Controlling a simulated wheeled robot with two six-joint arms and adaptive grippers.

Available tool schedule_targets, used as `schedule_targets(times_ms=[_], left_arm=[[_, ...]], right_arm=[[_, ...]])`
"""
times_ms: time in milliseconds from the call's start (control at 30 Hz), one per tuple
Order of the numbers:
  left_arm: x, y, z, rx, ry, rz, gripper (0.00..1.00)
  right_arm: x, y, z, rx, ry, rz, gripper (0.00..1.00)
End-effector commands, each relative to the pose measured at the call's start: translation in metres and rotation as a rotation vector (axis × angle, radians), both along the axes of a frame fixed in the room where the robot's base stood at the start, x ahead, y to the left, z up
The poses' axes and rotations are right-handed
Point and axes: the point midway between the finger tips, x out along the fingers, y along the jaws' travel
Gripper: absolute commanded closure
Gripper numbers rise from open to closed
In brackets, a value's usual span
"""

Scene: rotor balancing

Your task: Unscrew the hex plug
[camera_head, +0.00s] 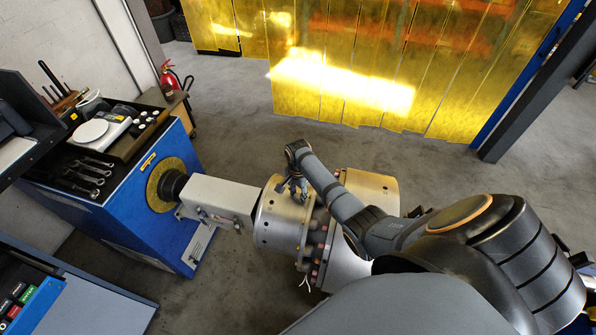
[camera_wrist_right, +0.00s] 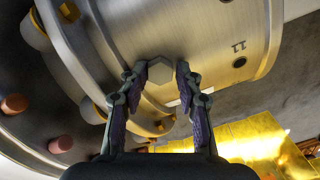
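The hex plug (camera_wrist_right: 161,70) is a pale metallic hexagonal head on the curved side of the silver rotor (camera_wrist_right: 190,40). My right gripper (camera_wrist_right: 162,76) has one fingertip on each side of the plug, with no clear gap, so it looks shut on it. In the head view my right gripper (camera_head: 292,188) is at the upper side of the rotor (camera_head: 278,222), near its bolted flange; the plug is too small to make out there. My left gripper is not in view.
A blue machine (camera_head: 155,215) holds the rotor's left end by a grey drive shaft housing (camera_head: 215,200). Tools and a scale (camera_head: 100,128) lie on its top. A flange with several bolts (camera_head: 318,240) is close beside my right gripper. Yellow curtains (camera_head: 350,70) hang behind.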

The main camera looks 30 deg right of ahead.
Motion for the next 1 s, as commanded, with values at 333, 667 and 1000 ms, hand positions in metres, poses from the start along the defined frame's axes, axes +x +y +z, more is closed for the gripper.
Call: schedule_targets(times_ms=[333, 667, 1000], left_arm=[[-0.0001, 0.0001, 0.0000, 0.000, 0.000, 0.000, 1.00], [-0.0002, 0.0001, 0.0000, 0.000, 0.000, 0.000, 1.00], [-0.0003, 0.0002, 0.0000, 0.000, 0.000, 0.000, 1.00]], right_arm=[[0.0001, 0.0000, 0.0001, 0.000, 0.000, 0.016, 1.00], [0.0001, 0.0003, 0.0007, 0.003, -0.002, 0.657, 1.00], [0.0003, 0.0007, 0.0013, 0.005, -0.005, 1.394, 1.00]])
